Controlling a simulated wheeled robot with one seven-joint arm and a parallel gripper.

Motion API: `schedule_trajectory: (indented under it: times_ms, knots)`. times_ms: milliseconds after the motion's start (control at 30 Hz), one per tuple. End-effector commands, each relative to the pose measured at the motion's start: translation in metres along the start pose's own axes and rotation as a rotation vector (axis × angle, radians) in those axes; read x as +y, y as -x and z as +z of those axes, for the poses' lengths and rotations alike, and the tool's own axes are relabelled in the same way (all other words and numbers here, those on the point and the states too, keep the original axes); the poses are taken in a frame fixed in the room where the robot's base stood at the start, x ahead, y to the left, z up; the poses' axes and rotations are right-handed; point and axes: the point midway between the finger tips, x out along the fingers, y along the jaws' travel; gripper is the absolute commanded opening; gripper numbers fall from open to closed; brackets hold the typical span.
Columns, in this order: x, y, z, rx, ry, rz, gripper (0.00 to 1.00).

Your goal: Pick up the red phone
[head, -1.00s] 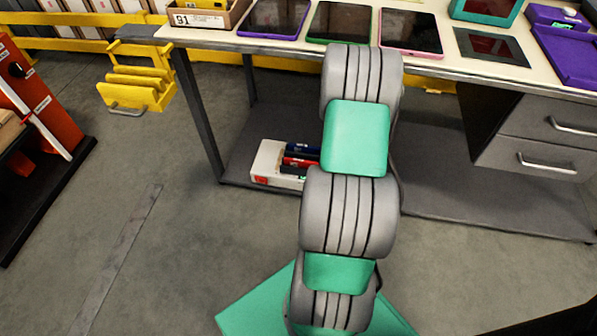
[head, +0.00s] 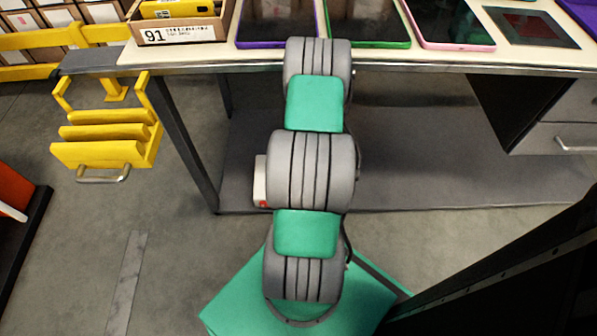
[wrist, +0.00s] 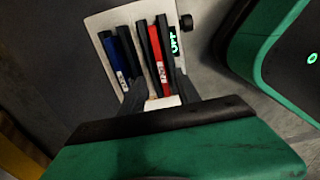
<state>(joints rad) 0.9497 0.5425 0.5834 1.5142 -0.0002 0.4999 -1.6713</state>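The red phone (wrist: 160,62) stands in a white carton (wrist: 97,22) in the wrist view, among dark dividers. A blue phone (wrist: 113,58) stands to its left in the same carton. My gripper (wrist: 160,86) reaches toward the carton from below in the picture. Its two dark fingers are apart, one to each side of the red phone's near end. I cannot tell how deep they are. In the head view my arm hides the phones and the gripper; only the left edge of the carton (head: 260,186) shows, on the shelf under the table.
The table (head: 400,62) stands above the shelf (head: 420,150). Its left leg (head: 187,135) is left of the carton. Drawers (head: 570,137) hang at the right. A yellow rack (head: 105,140) is at the left. Tablets and a carton marked 91 (head: 182,33) lie on top.

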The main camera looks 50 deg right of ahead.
Motion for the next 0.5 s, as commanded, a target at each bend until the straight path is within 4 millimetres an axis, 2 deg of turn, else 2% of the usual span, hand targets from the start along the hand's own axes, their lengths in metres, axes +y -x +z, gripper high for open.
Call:
schedule_trajectory:
  times_ms: [100, 267, 400, 500]
  knots:
    - [-0.002, -0.021, -0.001, 0.001, 0.001, -0.005, 0.39]
    - [-0.001, -0.039, -0.002, 0.001, 0.004, -0.003, 0.39]
    - [-0.002, -0.067, -0.002, 0.001, 0.003, -0.004, 0.39]
    - [-0.001, -0.077, -0.001, 0.001, 0.001, -0.002, 0.39]
